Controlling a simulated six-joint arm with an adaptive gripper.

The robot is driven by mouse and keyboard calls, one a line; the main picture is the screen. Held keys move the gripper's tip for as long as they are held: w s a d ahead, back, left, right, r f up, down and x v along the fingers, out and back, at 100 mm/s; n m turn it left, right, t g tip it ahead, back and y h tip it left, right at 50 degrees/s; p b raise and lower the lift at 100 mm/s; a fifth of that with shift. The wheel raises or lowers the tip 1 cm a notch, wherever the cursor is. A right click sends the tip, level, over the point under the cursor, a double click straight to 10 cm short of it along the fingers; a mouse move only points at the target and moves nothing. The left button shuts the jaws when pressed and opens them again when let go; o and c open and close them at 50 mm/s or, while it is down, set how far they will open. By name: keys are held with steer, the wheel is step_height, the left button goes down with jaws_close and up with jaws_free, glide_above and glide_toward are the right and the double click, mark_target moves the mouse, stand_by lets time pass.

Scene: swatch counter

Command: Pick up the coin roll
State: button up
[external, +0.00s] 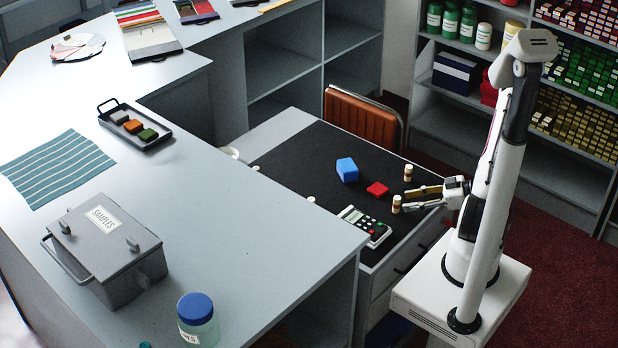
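Two small upright tan cylinders with pale bands, which look like coin rolls, stand on the black desk mat. One coin roll (408,172) is farther back, near the mat's right edge. The other coin roll (396,204) is nearer, just left of my fingertips. My gripper (405,200) reaches in from the right, low over the mat. Its two fingers look spread, with a dark gap between them and nothing seen in the gap. I cannot tell whether a fingertip touches the nearer roll.
An orange-brown chair (362,122) stands behind the desk. The higher grey counter (235,260) borders it at left. The mat's back left is clear.

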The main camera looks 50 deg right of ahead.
mark_target(397, 202)
steer(key=shift+w+a+f, duration=0.1)
steer(key=shift+w, duration=0.1)
steer(key=shift+w, duration=0.1)
steer(key=shift+x, duration=2.55)
steer(key=shift+f, duration=0.15)
jaws_close()
